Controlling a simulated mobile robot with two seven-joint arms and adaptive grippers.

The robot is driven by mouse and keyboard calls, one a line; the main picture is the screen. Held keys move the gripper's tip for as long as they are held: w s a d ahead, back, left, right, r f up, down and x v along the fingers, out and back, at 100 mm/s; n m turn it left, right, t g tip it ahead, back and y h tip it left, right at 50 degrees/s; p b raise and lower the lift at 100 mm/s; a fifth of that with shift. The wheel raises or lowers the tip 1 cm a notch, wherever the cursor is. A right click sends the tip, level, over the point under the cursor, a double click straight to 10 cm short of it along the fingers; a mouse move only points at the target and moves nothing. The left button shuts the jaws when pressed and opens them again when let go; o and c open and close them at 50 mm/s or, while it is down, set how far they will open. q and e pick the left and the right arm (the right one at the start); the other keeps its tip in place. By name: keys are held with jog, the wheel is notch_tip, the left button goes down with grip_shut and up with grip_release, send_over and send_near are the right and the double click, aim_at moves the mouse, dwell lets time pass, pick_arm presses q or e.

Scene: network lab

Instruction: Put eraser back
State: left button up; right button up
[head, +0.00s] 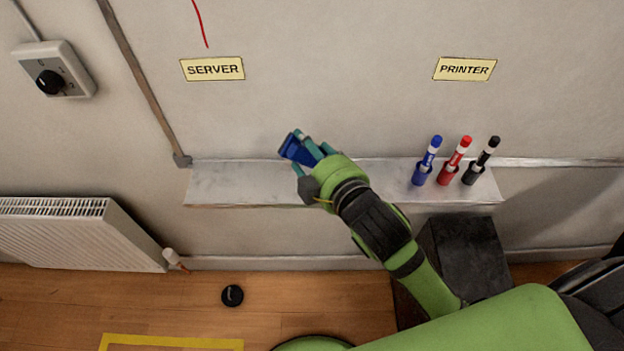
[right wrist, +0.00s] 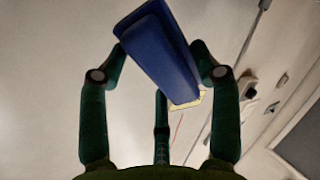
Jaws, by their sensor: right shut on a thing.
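The blue eraser (head: 300,150) is held in my right gripper (head: 311,150) in the head view, just above and in front of the back part of the whiteboard tray (head: 240,185). In the right wrist view, the eraser (right wrist: 163,55) is tilted between the fingers of my right gripper (right wrist: 162,62), which are shut on it. In the head view I cannot tell whether the eraser touches the tray or the board. My left gripper is not in view.
The tray's left part is clear. SERVER (head: 213,69) and PRINTER (head: 465,69) labels are on the board. A radiator (head: 75,235) is at left; a black puck (head: 232,295) lies on the floor.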

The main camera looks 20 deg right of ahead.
aim_at(313, 157)
jog(key=w+a+f+n+g+y, duration=0.1)
jog(key=w+a+n+g, duration=0.15)
jog(key=a+g, duration=0.3)
jog(key=s+d+r+n+g+h, duration=0.1)
jog(key=s+d+n+g+h, duration=0.2)
jog(key=d, duration=0.4)
jog(key=s+d+r+n+g+h, duration=0.1)
jog(key=s+d+n+g, duration=0.2)
jog(key=s+d+g, duration=0.3)
jog(key=w+a+f+p, duration=0.1)
jog(key=w+a+f, duration=0.1)
jog(key=w, duration=0.1)
jog(key=w+a+f+p, duration=0.1)
jog(key=w+a+f, duration=0.1)
jog(key=w, duration=0.1)
jog(key=w+a+f+p, duration=0.1)
jog(key=w+a+f, duration=0.1)
jog(key=w+f, duration=0.1)
jog(key=shift+w, duration=0.6)
notch_tip(313, 157, down, 4)
jog(key=shift+r+p, duration=0.1)
jog(key=shift+p, duration=0.55)
jog(key=shift+f, duration=0.25)
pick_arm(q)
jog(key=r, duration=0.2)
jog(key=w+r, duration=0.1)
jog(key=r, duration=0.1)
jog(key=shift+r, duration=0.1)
pick_arm(e)
jog(key=o, duration=1)
